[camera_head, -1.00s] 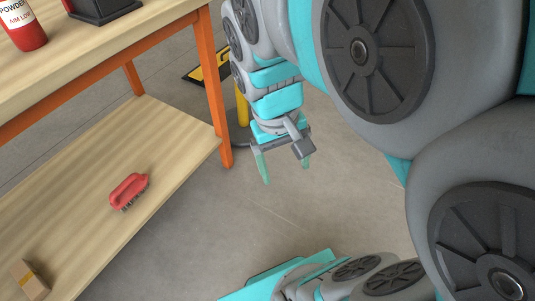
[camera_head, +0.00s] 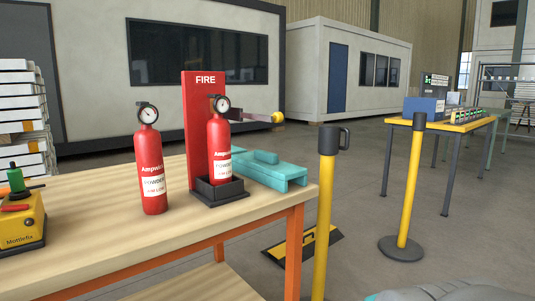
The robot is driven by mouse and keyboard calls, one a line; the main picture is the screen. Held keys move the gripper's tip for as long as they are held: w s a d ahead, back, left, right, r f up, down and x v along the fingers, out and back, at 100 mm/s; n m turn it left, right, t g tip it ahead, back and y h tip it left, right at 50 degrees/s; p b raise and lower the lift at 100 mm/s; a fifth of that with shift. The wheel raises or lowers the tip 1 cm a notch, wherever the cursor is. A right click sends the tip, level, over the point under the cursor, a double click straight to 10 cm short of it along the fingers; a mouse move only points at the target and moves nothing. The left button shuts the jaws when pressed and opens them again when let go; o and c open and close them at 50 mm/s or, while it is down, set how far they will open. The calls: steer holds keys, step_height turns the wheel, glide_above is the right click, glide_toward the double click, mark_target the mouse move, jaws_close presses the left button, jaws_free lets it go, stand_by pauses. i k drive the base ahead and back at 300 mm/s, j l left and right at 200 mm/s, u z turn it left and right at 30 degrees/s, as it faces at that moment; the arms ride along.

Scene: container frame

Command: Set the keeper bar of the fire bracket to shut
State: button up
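The fire bracket is a tall red back plate (camera_head: 196,130) marked FIRE, with a black tray (camera_head: 219,193) at its foot, near the table's right end. One red extinguisher (camera_head: 219,148) stands upright in the tray, against the plate. The keeper bar (camera_head: 252,114) is a dark arm ending in a yellow knob (camera_head: 277,117); it sticks out to the right from behind that extinguisher, not across its front. Its hinge is hidden. A second red extinguisher (camera_head: 151,170) stands on the table, left of the bracket. My gripper is out of view; part of my arm shows at the bottom right.
The wooden table (camera_head: 110,245) has orange legs. A teal flat-topped thing (camera_head: 270,172) lies behind and right of the bracket. A yellow device (camera_head: 22,220) sits at the left. Yellow posts (camera_head: 325,215) (camera_head: 411,190) stand on the floor to the right.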

mark_target(278, 116)
steer(key=i+l+u, duration=0.1)
steer(key=u, duration=0.35)
steer(key=l+u, duration=0.1)
steer(key=u, duration=0.35)
steer(key=i+l+u, duration=0.15)
steer(key=u, duration=0.35)
steer(key=i+l+u, duration=0.15)
steer(key=l+u, duration=0.2)
steer(key=l, duration=0.65)
steer(key=l+u, duration=0.4)
steer(key=l, duration=0.6)
steer(key=k+l, duration=0.3)
steer(key=k, duration=0.05)
